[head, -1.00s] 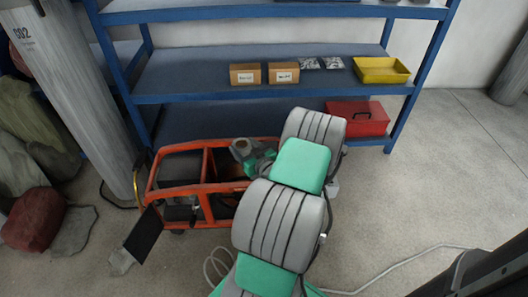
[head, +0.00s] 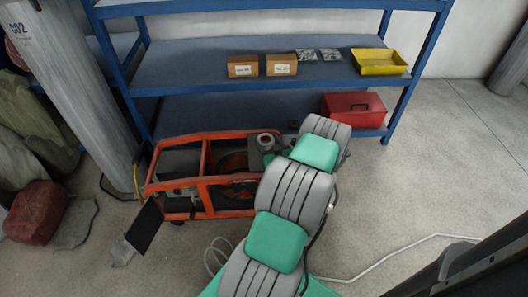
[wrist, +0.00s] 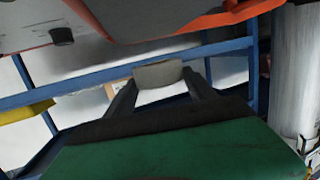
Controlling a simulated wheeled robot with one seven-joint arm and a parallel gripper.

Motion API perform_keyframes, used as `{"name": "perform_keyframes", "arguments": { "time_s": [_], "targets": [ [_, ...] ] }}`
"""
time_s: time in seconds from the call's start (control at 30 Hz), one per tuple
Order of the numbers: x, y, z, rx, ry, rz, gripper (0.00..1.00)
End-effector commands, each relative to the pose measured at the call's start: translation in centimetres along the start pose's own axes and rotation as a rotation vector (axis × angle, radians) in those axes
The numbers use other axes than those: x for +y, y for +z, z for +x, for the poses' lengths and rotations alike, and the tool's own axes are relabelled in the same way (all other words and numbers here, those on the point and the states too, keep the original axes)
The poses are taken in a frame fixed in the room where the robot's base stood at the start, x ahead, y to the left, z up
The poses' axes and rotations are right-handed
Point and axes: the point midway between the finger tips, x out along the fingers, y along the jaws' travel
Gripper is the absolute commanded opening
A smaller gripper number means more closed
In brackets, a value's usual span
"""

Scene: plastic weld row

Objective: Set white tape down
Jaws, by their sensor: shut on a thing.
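The white tape (wrist: 158,73) is a pale block between my two dark fingertips in the wrist view. My gripper (wrist: 159,80) is shut on it. In the head view a greyish-white roll with a dark hole, which looks like the tape (head: 267,139), shows at the end of my arm. My gripper (head: 266,149) is there too, small and partly hidden by my arm. It appears over the far right end of the orange cart (head: 212,181), in front of the blue shelf. The height above the cart is hard to tell.
The blue shelf rack (head: 200,72) holds two brown boxes (head: 242,67), small packets (head: 330,54) and a yellow tray (head: 379,62) on its middle level. A red toolbox (head: 354,109) sits on the lower level. The middle shelf is clear left of the boxes. A grey column (head: 75,95) stands left.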

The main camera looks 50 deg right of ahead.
Motion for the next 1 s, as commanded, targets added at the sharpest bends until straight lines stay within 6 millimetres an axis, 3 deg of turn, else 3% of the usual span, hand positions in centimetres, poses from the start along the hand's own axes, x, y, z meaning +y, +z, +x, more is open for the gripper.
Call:
{"name": "perform_keyframes", "arguments": {
  "time_s": [0.3,0.53,0.57,0.8,1.0],
  "targets": [
    [-0.9,4.4,2.3,0.0,0.0,0.0,0.24],
    [-0.9,4.5,2.3,0.0,0.0,-0.001,0.24],
    [-0.9,4.5,2.3,-0.001,0.0,0.0,0.66],
    [-0.9,4.5,2.3,0.0,-0.001,0.0,0.85],
    [-0.9,4.5,2.3,0.0,-0.001,0.0,0.86]
  ]
}}
